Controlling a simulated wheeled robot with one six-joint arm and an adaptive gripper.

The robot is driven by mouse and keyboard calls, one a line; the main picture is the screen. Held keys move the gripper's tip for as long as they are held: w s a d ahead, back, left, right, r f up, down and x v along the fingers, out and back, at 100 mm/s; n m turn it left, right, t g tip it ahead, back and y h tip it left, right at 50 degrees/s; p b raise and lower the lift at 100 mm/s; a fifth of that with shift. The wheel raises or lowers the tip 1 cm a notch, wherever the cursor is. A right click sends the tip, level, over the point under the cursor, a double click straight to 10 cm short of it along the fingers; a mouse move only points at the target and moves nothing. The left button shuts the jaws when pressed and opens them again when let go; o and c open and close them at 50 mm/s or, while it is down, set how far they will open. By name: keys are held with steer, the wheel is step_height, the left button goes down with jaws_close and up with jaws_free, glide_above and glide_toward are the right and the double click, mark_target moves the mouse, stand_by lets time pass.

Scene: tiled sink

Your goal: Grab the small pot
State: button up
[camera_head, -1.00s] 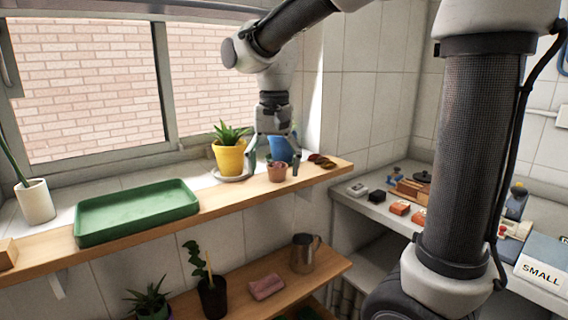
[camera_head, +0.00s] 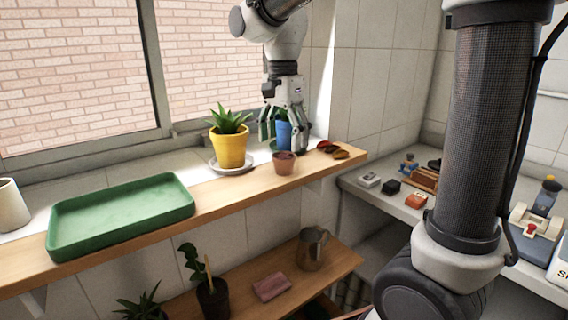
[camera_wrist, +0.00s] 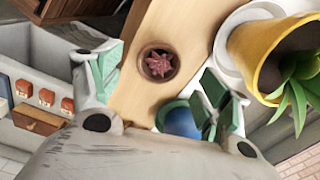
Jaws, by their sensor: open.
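The small pot (camera_head: 284,163) is a terracotta pot standing upright near the front edge of the wooden shelf. In the wrist view the small pot (camera_wrist: 158,64) is seen from above, with a reddish plant inside. My gripper (camera_head: 286,138) is open and empty, above and just behind the small pot. In the wrist view my gripper's green-padded fingers (camera_wrist: 162,88) are spread wide, with the small pot beyond and between them. The blue pot (camera_head: 283,133) stands behind, partly hidden by my fingers; in the wrist view the blue pot (camera_wrist: 180,121) lies close to the right finger.
A yellow pot with a spiky plant (camera_head: 230,150) stands on a white saucer left of the small pot. A green tray (camera_head: 120,214) lies further left. Dark red and brown pieces (camera_head: 335,150) lie to the right. A lower shelf (camera_head: 318,281) holds a metal mug (camera_head: 312,248).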

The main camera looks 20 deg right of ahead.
mark_target(284, 155)
step_height(284, 155, down, 6)
steer(key=shift+r, duration=0.1)
steer(key=shift+c, duration=0.2)
steer(key=c, duration=1.1)
